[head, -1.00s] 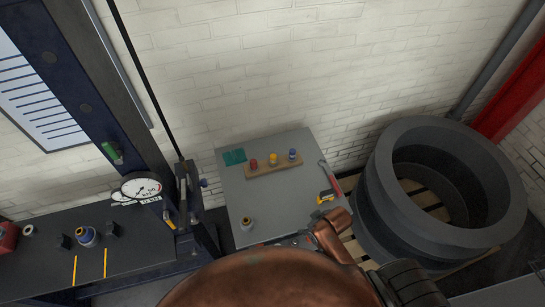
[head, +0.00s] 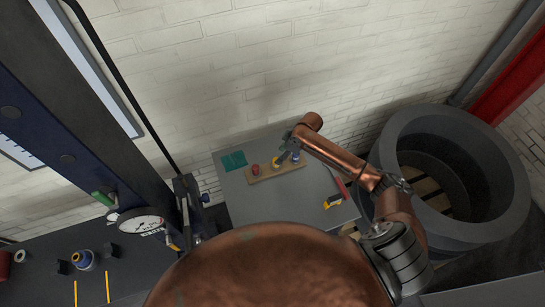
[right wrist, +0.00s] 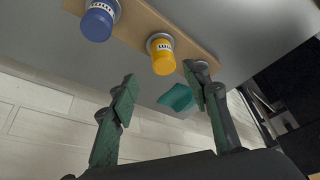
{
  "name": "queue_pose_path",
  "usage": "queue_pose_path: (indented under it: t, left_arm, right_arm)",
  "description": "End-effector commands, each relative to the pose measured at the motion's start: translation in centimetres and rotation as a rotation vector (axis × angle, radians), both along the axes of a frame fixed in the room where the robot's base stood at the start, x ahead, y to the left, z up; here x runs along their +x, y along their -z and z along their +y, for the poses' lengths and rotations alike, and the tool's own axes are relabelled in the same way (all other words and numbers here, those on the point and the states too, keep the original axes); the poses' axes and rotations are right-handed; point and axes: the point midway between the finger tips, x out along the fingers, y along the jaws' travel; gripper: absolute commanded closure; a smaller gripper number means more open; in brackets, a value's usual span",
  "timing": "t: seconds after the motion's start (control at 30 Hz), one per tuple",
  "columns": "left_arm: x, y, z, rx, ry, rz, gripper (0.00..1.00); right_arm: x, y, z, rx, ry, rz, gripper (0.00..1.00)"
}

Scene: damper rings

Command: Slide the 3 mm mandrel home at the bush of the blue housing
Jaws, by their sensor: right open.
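Three capped pieces, likely the mandrels, stand upright on a wooden board (head: 262,177): a red one (head: 255,169), a yellow one (head: 276,161) and a blue one (head: 296,156). The yellow (right wrist: 163,56) and blue (right wrist: 97,20) ones also show in the right wrist view; their white labels are too small to read. My right gripper (right wrist: 162,84) is open and empty, its fingers apart near the yellow piece, not touching it. In the head view it is close to the board. A blue housing with a yellowish ring (head: 83,260) stands on the dark bench at left. My left gripper is out of view.
A teal pad (head: 234,160) lies on the grey table (head: 232,200). A yellow-and-black tool (head: 332,201) lies near its right edge. A press frame with a dial gauge (head: 140,222) stands left. A large grey ring (head: 470,225) stands right.

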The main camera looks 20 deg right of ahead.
Motion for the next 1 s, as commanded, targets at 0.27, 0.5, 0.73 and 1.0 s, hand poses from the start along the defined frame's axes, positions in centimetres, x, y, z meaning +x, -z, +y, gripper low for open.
queue_pose_path:
  t: [0.27, 0.5, 0.73, 1.0]
  left_arm:
    - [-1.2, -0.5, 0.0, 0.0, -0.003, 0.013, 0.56]
    - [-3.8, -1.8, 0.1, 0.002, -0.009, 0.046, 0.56]
    - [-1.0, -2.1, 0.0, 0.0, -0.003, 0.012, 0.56]
    - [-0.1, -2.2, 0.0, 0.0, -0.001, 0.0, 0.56]
  right_arm:
    - [1.0, 2.0, 0.7, 0.001, -0.005, 0.002, 0.56]
    - [0.8, 5.0, 1.6, 0.0, -0.003, 0.004, 0.56]
    - [1.3, 7.1, 2.0, 0.0, -0.001, 0.0, 0.56]
    - [1.3, 7.2, 2.0, 0.0, -0.002, -0.001, 0.59]
